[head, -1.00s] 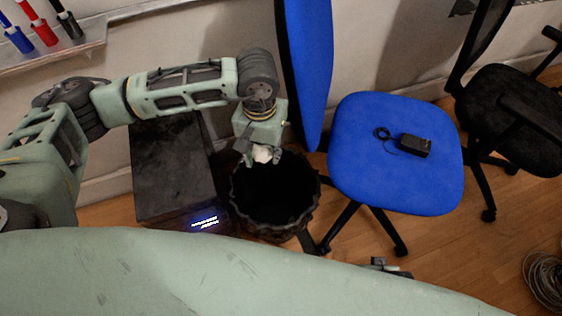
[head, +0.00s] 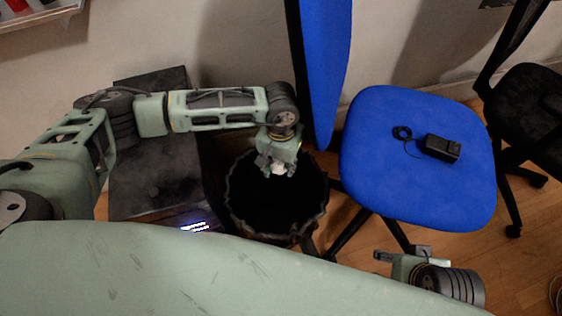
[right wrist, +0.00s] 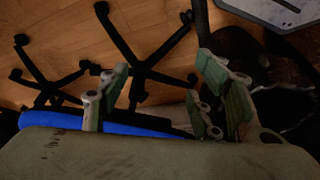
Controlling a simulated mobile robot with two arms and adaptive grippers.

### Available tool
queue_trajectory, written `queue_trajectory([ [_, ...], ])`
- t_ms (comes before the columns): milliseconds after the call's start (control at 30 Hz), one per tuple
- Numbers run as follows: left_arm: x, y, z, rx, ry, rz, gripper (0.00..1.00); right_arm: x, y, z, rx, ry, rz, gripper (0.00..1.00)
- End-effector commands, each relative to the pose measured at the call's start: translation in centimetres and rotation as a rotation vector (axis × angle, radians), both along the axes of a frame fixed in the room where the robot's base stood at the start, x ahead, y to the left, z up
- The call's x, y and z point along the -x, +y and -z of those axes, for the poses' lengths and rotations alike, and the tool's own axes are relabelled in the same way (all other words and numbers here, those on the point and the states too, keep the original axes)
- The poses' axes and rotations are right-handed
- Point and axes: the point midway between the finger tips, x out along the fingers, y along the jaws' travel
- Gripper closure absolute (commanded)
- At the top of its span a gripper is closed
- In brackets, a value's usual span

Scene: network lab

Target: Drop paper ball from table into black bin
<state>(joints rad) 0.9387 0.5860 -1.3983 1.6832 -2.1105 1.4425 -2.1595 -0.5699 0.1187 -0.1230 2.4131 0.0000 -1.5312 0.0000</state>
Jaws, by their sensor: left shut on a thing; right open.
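The white paper ball (head: 278,168) is held between the fingers of my left gripper (head: 277,172) in the head view. My left gripper is shut on it, pointing down over the opening of the black bin (head: 316,222). The bin stands on the floor, lined with a dark bag with a ruffled rim; its inside is too dark to make out. My right gripper (head: 384,257) shows low at the right of the head view, apart from the bin. In the right wrist view its fingers (right wrist: 165,98) are spread open with nothing between them.
A blue chair (head: 415,165) with a black adapter (head: 440,147) and cable on its seat stands right of the bin. A dark box-like unit (head: 150,170) stands left of the bin. A black chair (head: 535,105) is at far right. Wooden floor shows between chair legs.

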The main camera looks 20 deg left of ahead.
Motion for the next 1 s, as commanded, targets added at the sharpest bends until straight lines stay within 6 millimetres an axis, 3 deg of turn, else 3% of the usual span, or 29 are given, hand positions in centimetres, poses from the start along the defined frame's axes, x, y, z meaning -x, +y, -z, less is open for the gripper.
queue_trajectory([
  [100, 0.0, 0.0, 1.7, 0.000, 0.002, -0.001, 0.73, 0.6, -0.1, -1.1, 0.000, -0.011, 0.001, 0.41],
  [300, 0.0, 0.0, 3.6, -0.001, 0.000, 0.000, 0.73, -1.4, 0.4, -0.3, -0.016, -0.085, -0.005, 0.41],
  [733, 0.0, 0.0, 4.2, 0.000, 0.000, -0.001, 0.73, -2.2, 0.7, -0.4, -0.023, -0.120, -0.008, 0.41],
  [767, 0.0, 0.0, 4.2, 0.000, 0.000, -0.001, 0.63, -2.2, 0.7, -0.4, -0.023, -0.120, -0.008, 0.41],
  [1000, 0.0, 0.0, 4.1, 0.000, 0.000, 0.000, 0.43, -2.2, 0.7, -0.4, -0.022, -0.120, -0.008, 0.41],
])
